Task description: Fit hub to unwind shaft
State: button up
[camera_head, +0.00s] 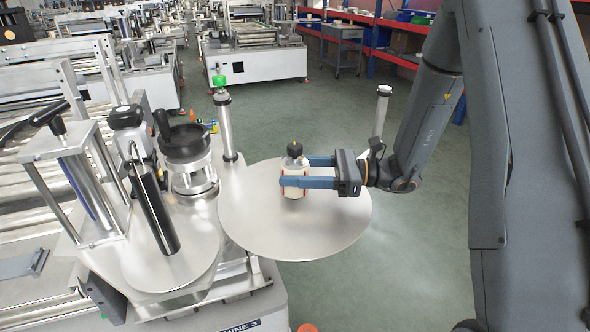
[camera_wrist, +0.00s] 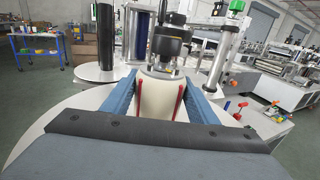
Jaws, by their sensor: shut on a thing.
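A cream hub (camera_head: 296,183) with red strips stands upright between the blue fingers of my gripper (camera_head: 294,181), which are shut on it. It is over the middle of a large bare metal disc (camera_head: 250,235). A black knob (camera_head: 294,150) shows directly above the hub, in line with it. The shaft below the knob is hidden, so I cannot tell how far the hub sits around it, or whether it touches the disc. In the wrist view the hub (camera_wrist: 158,98) fills the gap between the fingers, with black and silver parts above and behind it.
To the left stand a black roller (camera_head: 155,210) on a second disc, a black-topped metal unit (camera_head: 187,150) and a framed cylinder (camera_head: 80,185). A post with a green knob (camera_head: 219,84) rises behind the big disc. Open floor (camera_head: 400,270) lies to the right.

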jog(key=shift+f+b, duration=0.6)
jog(key=shift+f, duration=0.55)
jog(key=o, duration=1.4)
jog(key=shift+d, duration=0.1)
